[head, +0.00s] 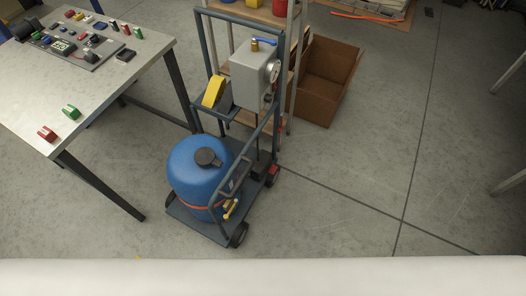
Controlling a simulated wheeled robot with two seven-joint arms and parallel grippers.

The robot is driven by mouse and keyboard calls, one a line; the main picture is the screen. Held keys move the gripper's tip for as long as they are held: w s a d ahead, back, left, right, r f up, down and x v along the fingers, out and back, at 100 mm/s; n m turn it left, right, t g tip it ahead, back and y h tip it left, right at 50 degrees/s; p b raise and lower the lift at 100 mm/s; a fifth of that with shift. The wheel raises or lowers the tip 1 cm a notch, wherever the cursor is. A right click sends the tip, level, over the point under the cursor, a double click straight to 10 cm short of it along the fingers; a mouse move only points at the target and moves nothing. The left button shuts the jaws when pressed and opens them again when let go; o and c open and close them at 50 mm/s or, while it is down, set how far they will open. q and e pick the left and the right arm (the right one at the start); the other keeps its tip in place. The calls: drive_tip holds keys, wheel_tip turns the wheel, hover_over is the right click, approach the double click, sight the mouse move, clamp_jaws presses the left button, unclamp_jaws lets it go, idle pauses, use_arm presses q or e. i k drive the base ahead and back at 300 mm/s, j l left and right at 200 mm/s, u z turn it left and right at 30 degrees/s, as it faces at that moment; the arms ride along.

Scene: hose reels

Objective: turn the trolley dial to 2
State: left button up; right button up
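The trolley (196,222) stands upright on the floor in the middle of the head view. It has a dark blue-grey frame and black wheels, and carries a blue tank (191,173) with a black cap. A grey box (248,68) is mounted high on its frame, with a blue-handled valve (264,41) on top. A round white-faced dial or gauge (274,71) sits on the box's right side, seen nearly edge-on. Its marks and setting are too small to read. Neither of my grippers is in view.
A table (110,85) at the left holds a panel of small parts, plus a green block (71,112) and a red block (47,134). A shelf rack and an open brown box (325,80) stand behind the trolley. The floor to the right is mostly clear.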

sight(268, 98)
drive_tip(key=u, duration=0.35)
drive_tip(key=l+u, duration=0.5)
drive_tip(key=l, duration=0.25)
drive_tip(key=l+u, duration=0.5)
drive_tip(key=l, duration=0.3)
